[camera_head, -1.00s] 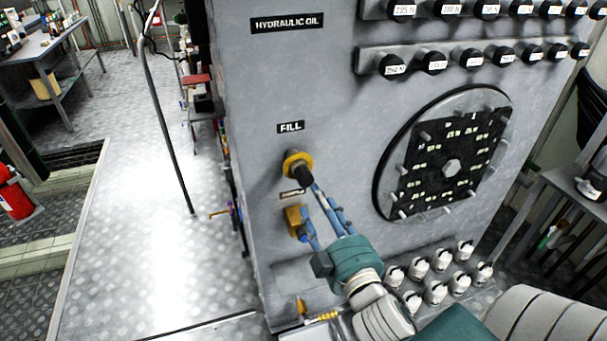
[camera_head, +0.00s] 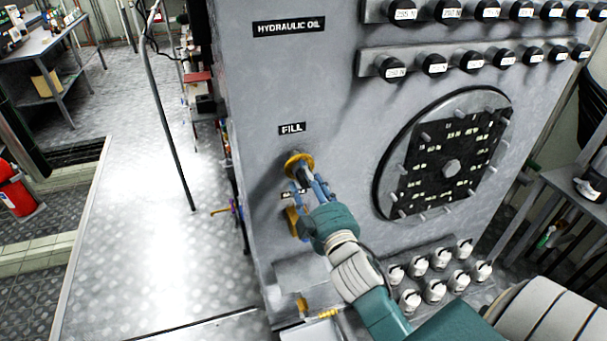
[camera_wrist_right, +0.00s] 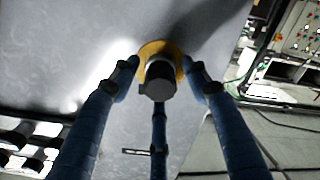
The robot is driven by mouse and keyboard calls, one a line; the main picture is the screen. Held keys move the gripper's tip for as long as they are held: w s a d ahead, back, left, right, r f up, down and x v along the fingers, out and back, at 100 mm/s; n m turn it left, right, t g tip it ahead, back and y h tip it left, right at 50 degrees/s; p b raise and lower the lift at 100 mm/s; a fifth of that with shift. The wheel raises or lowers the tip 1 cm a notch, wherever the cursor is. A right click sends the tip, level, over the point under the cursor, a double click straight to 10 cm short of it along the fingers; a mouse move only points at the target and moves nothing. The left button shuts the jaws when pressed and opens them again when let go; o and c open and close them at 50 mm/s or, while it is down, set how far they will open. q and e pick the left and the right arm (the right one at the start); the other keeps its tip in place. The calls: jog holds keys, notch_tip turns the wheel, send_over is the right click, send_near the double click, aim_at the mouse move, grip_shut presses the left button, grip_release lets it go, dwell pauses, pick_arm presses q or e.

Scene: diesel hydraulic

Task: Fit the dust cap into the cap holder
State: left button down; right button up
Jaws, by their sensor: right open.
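A black, round-ended piece (camera_head: 304,173), which looks like the dust cap, sticks out of a yellow ring fitting (camera_head: 297,158) under the FILL label. It also shows in the right wrist view (camera_wrist_right: 160,80), in front of the yellow ring (camera_wrist_right: 153,48). My right gripper (camera_head: 309,186) is open, its blue fingers around the black piece. In the wrist view a fingertip stands on either side with small gaps, and a third finger lies below. A brass block (camera_head: 292,224), possibly the cap holder, sits below the fitting, partly hidden by my gripper. My left gripper is not in view.
The grey panel carries a large bolted round cover (camera_head: 452,167) at right and rows of black knobs (camera_head: 435,63) above. Several white-capped fittings (camera_head: 435,290) stand on the ledge below. A thin pole (camera_head: 170,120) stands left, beside open metal floor.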

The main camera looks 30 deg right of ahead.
grip_shut()
jog(key=shift+s, duration=0.1)
jog(key=shift+v, duration=1.5)
jog(key=shift+s+a, duration=0.1)
jog(key=shift+s, duration=0.1)
jog(key=shift+v, duration=2)
